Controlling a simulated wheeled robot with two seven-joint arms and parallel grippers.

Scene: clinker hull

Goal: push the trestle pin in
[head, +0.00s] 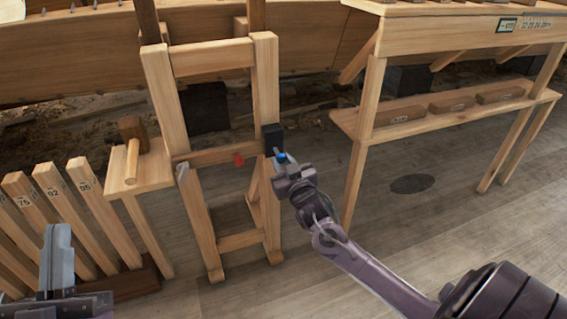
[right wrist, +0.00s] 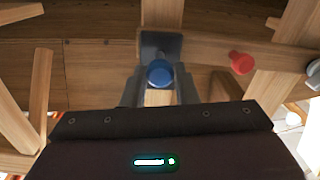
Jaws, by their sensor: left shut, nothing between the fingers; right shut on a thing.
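The wooden trestle (head: 267,85) stands upright in the middle of the head view. A black plate (head: 272,138) sits on its right post, and it also shows in the right wrist view (right wrist: 150,42). My right gripper (head: 284,163) is at this plate, shut on a blue-headed pin (right wrist: 160,72). My left gripper (head: 58,255) is shut and empty at the lower left, away from the trestle.
A small wooden stand (head: 150,168) with a mallet (head: 132,150) adjoins the trestle's left side. Numbered boards (head: 50,190) lean at the left. A bench (head: 440,115) with wooden blocks on its shelf stands at the right. The planked hull (head: 310,40) is behind. The floor in front is clear.

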